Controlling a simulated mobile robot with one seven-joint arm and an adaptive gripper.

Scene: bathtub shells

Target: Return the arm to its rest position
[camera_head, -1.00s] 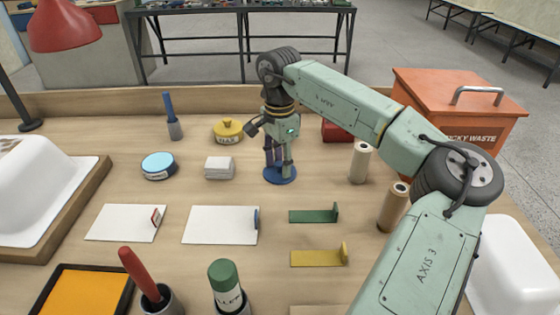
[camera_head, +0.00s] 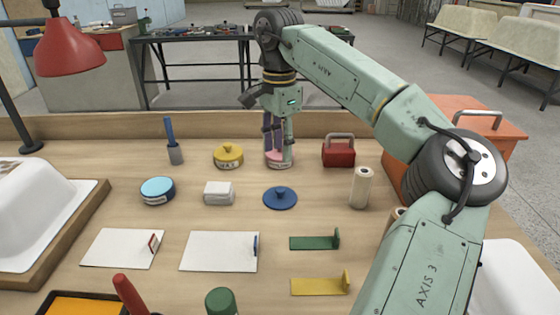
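My gripper (camera_head: 278,158) hangs fingers down at the end of my pale green arm, above the middle of the table. Its fingers look apart, with nothing visible held between them. A pink tin (camera_head: 272,162) shows behind the fingertips and is partly hidden by them. A blue round lid with a knob (camera_head: 280,198) lies flat on the table, nearer the camera than the fingers and apart from them. My arm reaches in from the lower right, bending high over the table.
A yellow tin (camera_head: 228,156), a red box with a handle (camera_head: 339,154), a blue tin (camera_head: 157,190), a white block (camera_head: 218,193) and a tan roll (camera_head: 360,187) stand around. A red lamp (camera_head: 68,50) hangs at left.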

